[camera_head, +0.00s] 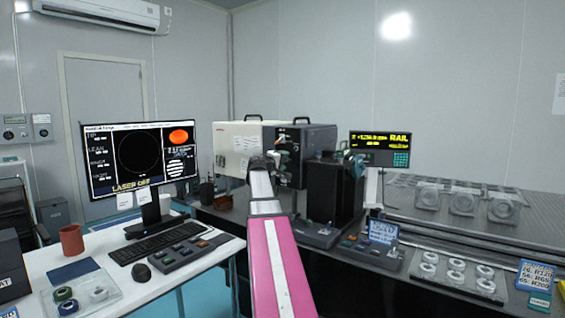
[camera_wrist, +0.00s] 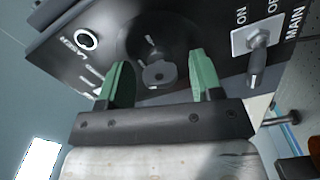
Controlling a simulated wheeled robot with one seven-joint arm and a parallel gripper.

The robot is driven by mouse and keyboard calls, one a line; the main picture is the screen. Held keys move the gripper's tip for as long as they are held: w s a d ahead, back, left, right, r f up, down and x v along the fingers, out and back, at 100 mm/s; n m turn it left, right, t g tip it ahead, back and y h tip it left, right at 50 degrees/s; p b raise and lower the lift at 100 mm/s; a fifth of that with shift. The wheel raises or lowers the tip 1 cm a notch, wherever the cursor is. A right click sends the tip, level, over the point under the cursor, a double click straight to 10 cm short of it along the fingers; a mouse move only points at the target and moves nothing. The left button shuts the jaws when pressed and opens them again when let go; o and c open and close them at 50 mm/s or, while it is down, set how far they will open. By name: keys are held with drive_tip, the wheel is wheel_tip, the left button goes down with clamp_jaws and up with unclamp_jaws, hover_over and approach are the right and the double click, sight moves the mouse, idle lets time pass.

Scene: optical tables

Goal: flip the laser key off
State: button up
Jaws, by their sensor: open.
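The laser key (camera_wrist: 158,74) is a grey key in a dark round lock on the black panel, seen in the wrist view. My gripper (camera_wrist: 158,66) is open, its two green fingers on either side of the key in that picture, with gaps to both. I cannot tell how deep the fingers reach around it. In the head view my arm extends to the black front of the laser box (camera_head: 318,142); the key and fingertips are too small to make out there. The monitor (camera_head: 125,160) reads "LASER OFF".
A MAIN toggle switch (camera_wrist: 256,62) with ON and OFF marks sits right of the key. A round ring fitting (camera_wrist: 87,39) is on the left. A black upright unit (camera_head: 330,190) stands close right of my arm, and the desk (camera_head: 120,262) is to the left.

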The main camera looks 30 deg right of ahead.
drive_tip(key=c, duration=0.9)
drive_tip(key=shift+n, duration=1.7)
drive_tip(key=shift+c, duration=0.2)
drive_tip(key=o, duration=0.9)
drive_tip(key=shift+o, duration=0.2)
drive_tip(key=v, duration=1.1)
drive_tip(key=shift+f, duration=0.1)
